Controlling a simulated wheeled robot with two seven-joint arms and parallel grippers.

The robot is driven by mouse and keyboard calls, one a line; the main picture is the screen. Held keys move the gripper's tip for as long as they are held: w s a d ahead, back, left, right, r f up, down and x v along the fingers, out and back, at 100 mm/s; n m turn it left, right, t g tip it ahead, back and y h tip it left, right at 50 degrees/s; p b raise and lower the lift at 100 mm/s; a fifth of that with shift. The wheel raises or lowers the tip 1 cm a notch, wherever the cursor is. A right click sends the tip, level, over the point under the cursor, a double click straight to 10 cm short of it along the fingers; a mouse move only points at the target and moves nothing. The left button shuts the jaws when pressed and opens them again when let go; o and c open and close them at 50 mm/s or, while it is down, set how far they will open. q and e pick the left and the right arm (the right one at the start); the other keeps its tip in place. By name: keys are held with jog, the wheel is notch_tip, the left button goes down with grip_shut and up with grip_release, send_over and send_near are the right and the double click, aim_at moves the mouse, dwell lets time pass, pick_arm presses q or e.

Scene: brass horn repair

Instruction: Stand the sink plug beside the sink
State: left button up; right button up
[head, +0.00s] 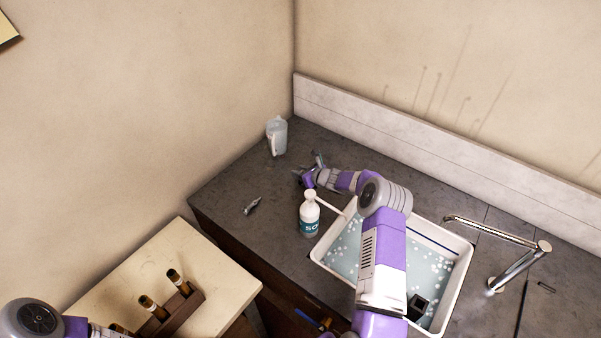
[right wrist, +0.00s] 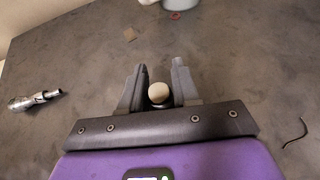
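My right arm reaches over the sink (head: 463,268) to the counter at its far left, and my right gripper (head: 308,171) is low there, behind the soap bottle. In the right wrist view, a pale round knob, which looks like the sink plug (right wrist: 158,93), sits between the fingers of this gripper (right wrist: 160,80). The fingers are close against its sides. The plug's lower part is hidden, so I cannot tell whether it touches the counter. In the head view the plug cannot be made out. My left arm shows at the bottom left, with its gripper out of the frame.
A soap pump bottle (head: 309,218) stands between gripper and sink. A clear jug (head: 277,137) stands near the back corner. A small metal part (head: 252,205) lies on the counter (head: 235,182). The tap (head: 520,262) is right of the sink. A dark block (head: 417,306) is in the sink.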

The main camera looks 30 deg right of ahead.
jog(key=o, duration=0.3)
jog(key=shift+o, duration=0.2)
jog(key=shift+r, duration=0.2)
jog(key=v, duration=1.2)
